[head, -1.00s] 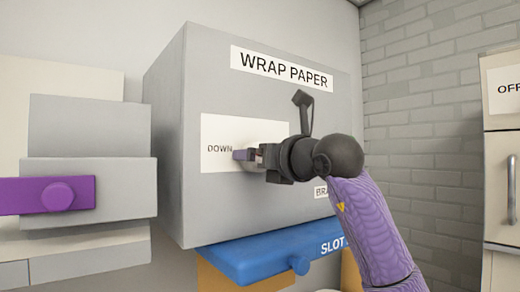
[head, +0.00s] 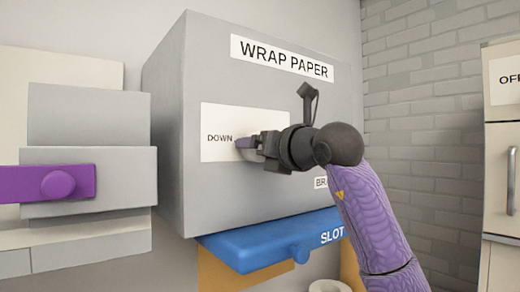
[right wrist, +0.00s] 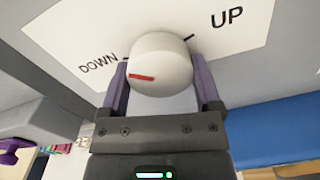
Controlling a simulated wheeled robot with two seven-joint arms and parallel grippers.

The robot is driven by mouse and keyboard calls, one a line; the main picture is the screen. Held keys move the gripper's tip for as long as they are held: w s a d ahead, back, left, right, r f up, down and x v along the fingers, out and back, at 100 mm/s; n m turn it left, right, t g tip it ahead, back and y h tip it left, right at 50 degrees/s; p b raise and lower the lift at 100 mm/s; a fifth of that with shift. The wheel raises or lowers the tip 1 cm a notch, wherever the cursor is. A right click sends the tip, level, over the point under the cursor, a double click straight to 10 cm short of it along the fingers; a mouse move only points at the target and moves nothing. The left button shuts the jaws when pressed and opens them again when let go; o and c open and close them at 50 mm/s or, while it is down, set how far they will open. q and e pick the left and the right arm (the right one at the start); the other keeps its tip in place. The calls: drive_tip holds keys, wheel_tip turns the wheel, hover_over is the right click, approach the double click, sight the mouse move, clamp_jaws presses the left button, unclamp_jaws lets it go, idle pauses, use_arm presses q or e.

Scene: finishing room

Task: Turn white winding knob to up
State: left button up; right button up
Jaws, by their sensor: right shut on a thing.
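The white winding knob (right wrist: 160,62) sits on a white label plate on the front of the grey WRAP PAPER box (head: 300,200). In the right wrist view its red mark lies toward the DOWN label (right wrist: 98,67); the UP label (right wrist: 227,17) is on the other side. My right gripper (right wrist: 160,85) is shut on the knob, with a purple finger on each side of it. In the head view my right gripper (head: 250,147) hides most of the knob and the UP label. My left gripper is not in view.
A blue SLOT drawer (head: 270,240) with a round knob projects below the box. A grey unit with a purple bar and knob (head: 57,186) stands at the left. A cream cabinet (head: 500,150) with a handle stands at the far right.

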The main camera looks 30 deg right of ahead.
drive_tip(key=m+b, duration=0.1)
drive_tip(key=m, duration=1.1)
drive_tip(key=shift+r+m+b, duration=0.1)
drive_tip(key=shift+m+b, duration=0.2)
drive_tip(key=m, duration=0.6)
drive_tip(key=shift+y+b, duration=0.3)
drive_tip(key=shift+b, duration=0.1)
drive_tip(key=m, duration=0.4)
drive_tip(key=shift+m+b, duration=0.3)
drive_tip(key=shift+m, duration=0.9)
